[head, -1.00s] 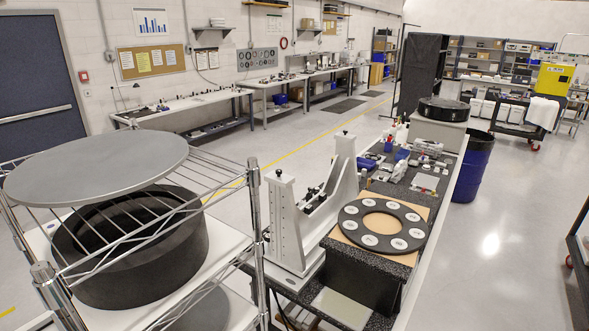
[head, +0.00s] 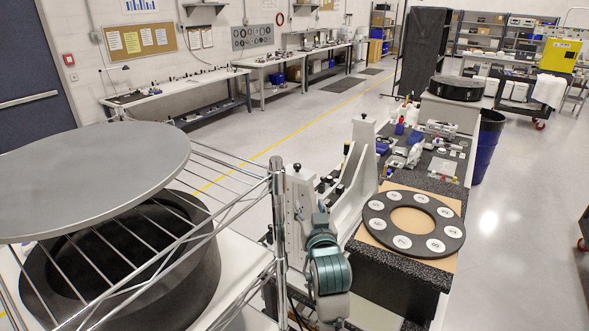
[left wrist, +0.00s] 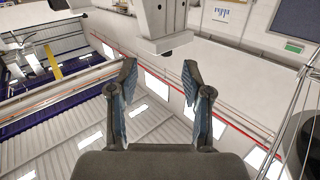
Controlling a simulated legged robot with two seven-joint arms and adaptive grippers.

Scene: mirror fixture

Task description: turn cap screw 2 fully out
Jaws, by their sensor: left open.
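The white mirror fixture (head: 362,178) has two uprights. A dark cap screw (head: 363,117) tops the far upright and another (head: 296,167) tops the near one. I cannot read which is number 2. My left gripper (head: 321,208) points up beside the near upright, its fingers small in the head view. In the left wrist view, which looks upward, the left gripper (left wrist: 159,68) is open and empty. A pale block (left wrist: 160,20) with a dark knob (left wrist: 168,53) on its underside is above and beyond the fingertips; I see no contact. My right gripper is out of view.
A black ring with white numbered discs (head: 456,233) lies right of the fixture. A wire rack (head: 277,215) with a round grey plate (head: 90,180) stands close on the left. Small tools and bottles cover the bench (head: 455,150) behind.

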